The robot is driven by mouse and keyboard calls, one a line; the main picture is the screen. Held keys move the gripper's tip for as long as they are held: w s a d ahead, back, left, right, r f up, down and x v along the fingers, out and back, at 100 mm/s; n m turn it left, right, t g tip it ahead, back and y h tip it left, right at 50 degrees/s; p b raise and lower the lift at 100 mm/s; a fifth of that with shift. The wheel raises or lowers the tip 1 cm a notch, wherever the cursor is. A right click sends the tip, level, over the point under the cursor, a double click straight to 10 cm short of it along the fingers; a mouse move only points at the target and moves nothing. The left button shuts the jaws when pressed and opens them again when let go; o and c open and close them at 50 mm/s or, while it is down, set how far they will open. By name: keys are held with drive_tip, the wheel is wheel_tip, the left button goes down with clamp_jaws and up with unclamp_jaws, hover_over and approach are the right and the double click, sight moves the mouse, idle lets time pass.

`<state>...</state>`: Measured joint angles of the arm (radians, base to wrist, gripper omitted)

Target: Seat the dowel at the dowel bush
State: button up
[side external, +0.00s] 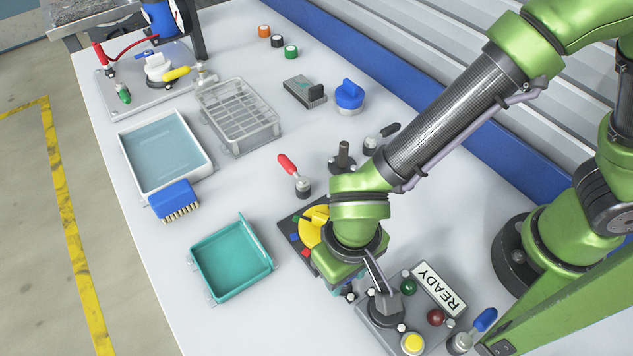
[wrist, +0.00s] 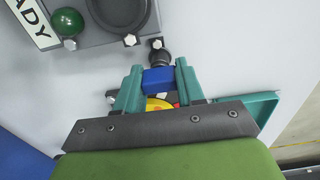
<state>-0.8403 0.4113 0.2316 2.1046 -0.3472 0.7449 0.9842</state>
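My gripper (wrist: 158,82) has two teal fingers with a blue block (wrist: 158,80) between them, and they appear to touch it on both sides. A short dark round piece (wrist: 160,57) shows just beyond the block. I cannot tell whether it is part of the held piece or a bush beneath it. In the side view my gripper (side external: 345,288) is low over the table, between the yellow-knob plate (side external: 315,228) and the READY panel (side external: 375,312), and the arm hides most of it. No separate dowel or dowel bush can be made out with certainty.
A teal tray (side external: 231,262) lies to the left. A red-handled lever (side external: 293,175) stands behind. The table front left is clear.

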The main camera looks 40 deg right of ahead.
drive_tip(key=c, duration=0.4)
wheel_tip(320, 180, up, 9)
drive_tip(key=shift+w+f, duration=0.1)
drive_tip(key=w+d+r, duration=0.1)
drive_tip(key=w+d, duration=0.1)
drive_tip(key=w, duration=0.1)
drive_tip(key=w+d, duration=0.2)
drive_tip(key=w, duration=0.1)
drive_tip(key=w+d+r, duration=0.1)
drive_tip(key=w+d, duration=0.2)
drive_tip(key=w, duration=0.1)
drive_tip(key=shift+d+r, duration=0.1)
drive_tip(key=shift+r, duration=0.2)
